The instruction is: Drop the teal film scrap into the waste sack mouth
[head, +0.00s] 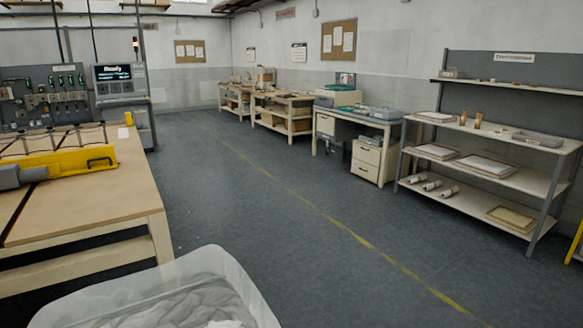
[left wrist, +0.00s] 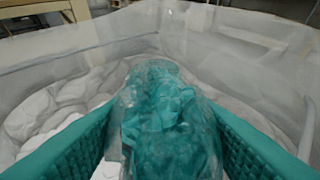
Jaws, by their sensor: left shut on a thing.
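The teal film scrap (left wrist: 165,130) is a crumpled, glossy, partly clear bundle in the middle of the left wrist view. My left gripper (left wrist: 162,108) has its teal ridged fingers on both sides of the scrap and is shut on it. The waste sack (left wrist: 240,50) is translucent and whitish, with its walls around the scrap and pale crumpled material inside. The scrap is over the open mouth; its height against the rim is hard to tell. In the head view the sack (head: 232,262) shows at the bottom edge, partly cut off. Neither gripper shows in the head view.
A wooden-topped bench (head: 90,205) with a yellow and grey tool (head: 60,165) stands left of the sack. A shelf rack (head: 490,165) with trays and rolls is at the right. Workbenches (head: 285,105) line the back wall. The grey floor between is clear.

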